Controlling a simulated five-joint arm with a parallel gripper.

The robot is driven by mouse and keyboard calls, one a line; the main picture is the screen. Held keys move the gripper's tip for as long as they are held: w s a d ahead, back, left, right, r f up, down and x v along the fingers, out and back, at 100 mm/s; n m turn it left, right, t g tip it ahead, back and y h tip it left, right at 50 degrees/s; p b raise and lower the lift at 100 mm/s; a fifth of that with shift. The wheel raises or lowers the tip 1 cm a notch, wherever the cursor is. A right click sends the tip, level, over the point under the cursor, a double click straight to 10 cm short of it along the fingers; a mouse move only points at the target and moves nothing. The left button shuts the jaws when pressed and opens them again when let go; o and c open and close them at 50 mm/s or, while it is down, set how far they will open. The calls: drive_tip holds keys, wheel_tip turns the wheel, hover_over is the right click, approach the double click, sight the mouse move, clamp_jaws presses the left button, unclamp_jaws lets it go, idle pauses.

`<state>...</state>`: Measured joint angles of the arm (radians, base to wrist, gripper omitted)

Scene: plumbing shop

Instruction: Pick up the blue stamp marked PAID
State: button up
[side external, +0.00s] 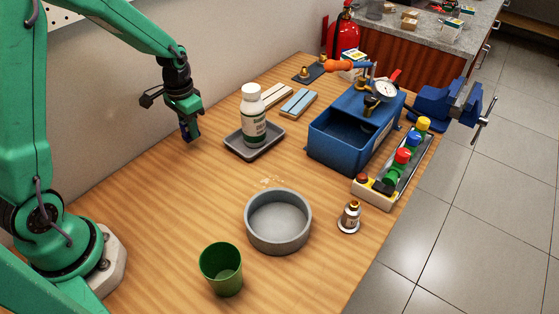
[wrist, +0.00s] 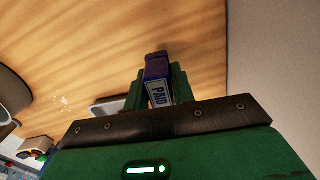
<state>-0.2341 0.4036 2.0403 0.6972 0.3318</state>
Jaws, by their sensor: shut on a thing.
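The blue stamp (wrist: 155,68) shows in the wrist view between the green fingers of my gripper (wrist: 161,82). A pale label reading PAID faces the camera. My gripper is shut on the stamp, with a finger on each side of it. In the side view my gripper (side external: 190,132) points down over the left part of the wooden table, left of the grey tray. Only a small dark blue bit of the stamp shows there between the fingers. The stamp appears to be clear of the table, though its lower end is hard to make out.
A grey tray (side external: 233,145) holds a white-capped bottle (side external: 252,112). A grey round bowl (side external: 278,246), a green cup (side external: 221,281) and a small metal fitting (side external: 349,221) stand in front. A blue tank with gauge (side external: 332,148) and a rack with coloured tops (side external: 374,190) stand right.

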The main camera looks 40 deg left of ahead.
drive_tip(key=s+d+r, duration=0.3)
drive_tip(key=d+r, duration=0.4)
drive_tip(key=d, duration=0.4)
drive_tip(key=shift+s+r, duration=0.2)
drive_tip(key=shift+s, duration=0.05)
drive_tip(key=shift+d, duration=0.15)
